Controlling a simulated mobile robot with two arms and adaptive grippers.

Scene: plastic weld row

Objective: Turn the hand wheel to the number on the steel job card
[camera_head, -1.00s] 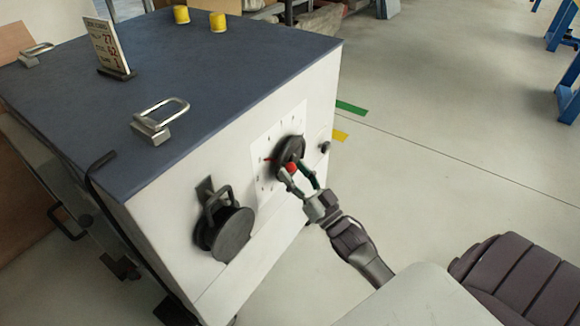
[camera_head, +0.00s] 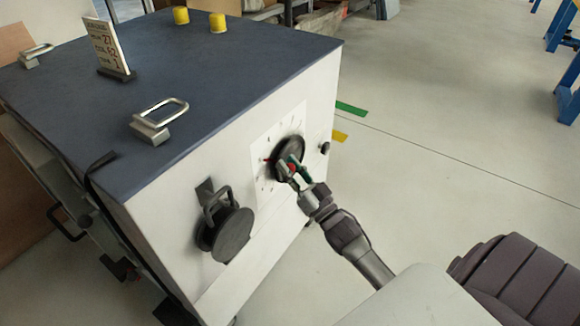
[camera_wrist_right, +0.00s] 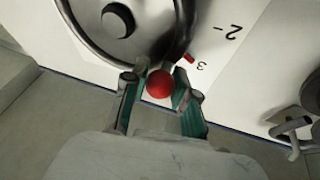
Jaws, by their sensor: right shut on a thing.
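The dark hand wheel (camera_head: 289,150) is on the white front of the cabinet, over a white dial plate. In the right wrist view the wheel (camera_wrist_right: 88,22) fills the upper left, with its red knob (camera_wrist_right: 160,84) near the rim. My right gripper (camera_head: 293,172) is shut on the red knob, with a finger on each side (camera_wrist_right: 159,82). A red pointer (camera_wrist_right: 189,58) at the wheel's edge sits by the dial's inverted 3; the 2 is farther away. The job card (camera_head: 107,45) stands on the cabinet top; its numbers are too small to read surely. My left gripper is out of view.
A round black part on a bracket (camera_head: 231,232) sticks out left of the dial. A small black knob (camera_head: 325,148) is to its right. Metal handles (camera_head: 160,120) and yellow caps (camera_head: 217,22) are on the dark cabinet top. The floor to the right is open.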

